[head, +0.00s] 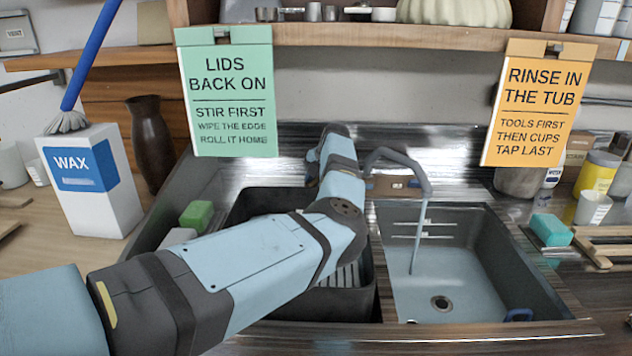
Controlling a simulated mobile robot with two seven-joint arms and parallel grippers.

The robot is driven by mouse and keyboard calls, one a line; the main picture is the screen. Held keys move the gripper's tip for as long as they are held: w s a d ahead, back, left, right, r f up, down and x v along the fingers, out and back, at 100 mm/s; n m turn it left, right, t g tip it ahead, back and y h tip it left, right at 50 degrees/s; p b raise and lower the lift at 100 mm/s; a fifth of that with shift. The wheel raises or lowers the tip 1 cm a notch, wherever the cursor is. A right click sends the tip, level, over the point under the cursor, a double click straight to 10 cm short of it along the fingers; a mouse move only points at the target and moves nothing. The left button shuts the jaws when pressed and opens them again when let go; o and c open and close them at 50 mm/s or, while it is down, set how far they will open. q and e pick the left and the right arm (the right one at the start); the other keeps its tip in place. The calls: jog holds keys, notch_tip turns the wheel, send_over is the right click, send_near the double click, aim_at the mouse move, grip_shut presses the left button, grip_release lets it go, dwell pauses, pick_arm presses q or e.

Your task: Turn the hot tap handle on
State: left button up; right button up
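A dark grey tap (405,161) with a curved spout stands at the back of the sink. A thin pale stream hangs from its spout into the right basin (470,265). A brown block (392,186) with small pale marks sits low behind the spout. I cannot make out the hot handle; my arm covers the area left of the tap. My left gripper (328,145) is at the back of the sink, just left of the tap. Its fingers are mostly hidden by my wrist, so I cannot tell its opening or any contact. My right gripper is out of view.
A dark tub (350,300) fills the left basin under my arm. A green sponge (197,216) lies left of it. A teal block (551,230) lies right of the sink. Two hanging signs, green (228,95) and orange (538,105), hang from the shelf above.

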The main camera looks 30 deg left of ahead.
pick_arm(q)
grip_shut()
jog(key=n+h, duration=0.2)
jog(key=n, duration=0.2)
jog(key=shift+d, duration=0.1)
jog(key=shift+o, duration=0.9)
grip_release()
jog(key=shift+r, duration=0.1)
jog(key=v, duration=1.3)
jog(key=shift+r+p, duration=0.3)
jog(key=shift+p, duration=0.15)
